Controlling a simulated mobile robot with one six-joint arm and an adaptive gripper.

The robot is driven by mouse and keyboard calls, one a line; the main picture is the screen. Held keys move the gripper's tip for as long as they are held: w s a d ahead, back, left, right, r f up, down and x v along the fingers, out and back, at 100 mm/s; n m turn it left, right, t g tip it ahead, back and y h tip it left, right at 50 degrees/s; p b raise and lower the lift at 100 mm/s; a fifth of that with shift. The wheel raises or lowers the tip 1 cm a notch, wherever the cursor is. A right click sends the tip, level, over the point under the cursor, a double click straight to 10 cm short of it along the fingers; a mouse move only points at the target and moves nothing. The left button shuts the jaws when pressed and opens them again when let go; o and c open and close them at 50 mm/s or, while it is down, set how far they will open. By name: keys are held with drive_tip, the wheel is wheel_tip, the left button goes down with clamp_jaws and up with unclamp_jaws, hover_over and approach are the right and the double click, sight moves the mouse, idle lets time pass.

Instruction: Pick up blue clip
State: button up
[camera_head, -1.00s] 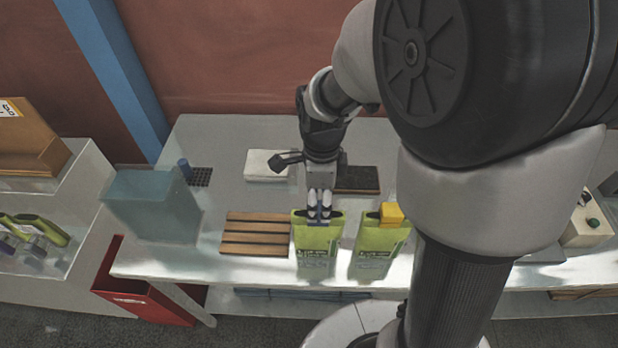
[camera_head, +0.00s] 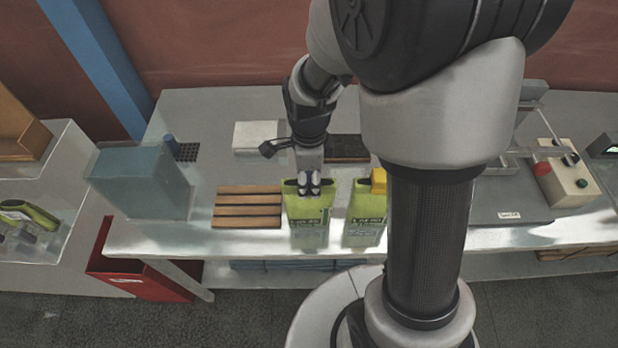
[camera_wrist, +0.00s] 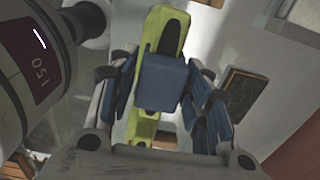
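The blue clip (camera_wrist: 162,82) is in the middle of the wrist view, between my fingers, at the top of a green bag. In the head view only a small dark blue part of it (camera_head: 316,191) shows below my fingertips. My gripper (camera_head: 308,183) points down over the top of the left green bag (camera_head: 308,212). In the wrist view my gripper's fingers (camera_wrist: 163,95) stand apart on either side of the clip. They look open around it, with little room; whether the pads touch it is not clear.
A second green bag (camera_head: 364,219) with a yellow clip (camera_head: 378,180) stands close on the right. A slatted wooden rack (camera_head: 248,207) is on the left, with a grey-blue box (camera_head: 140,183) farther left. A control box with buttons (camera_head: 566,187) is on the right.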

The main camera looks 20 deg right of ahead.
drive_tip(key=c, duration=0.5)
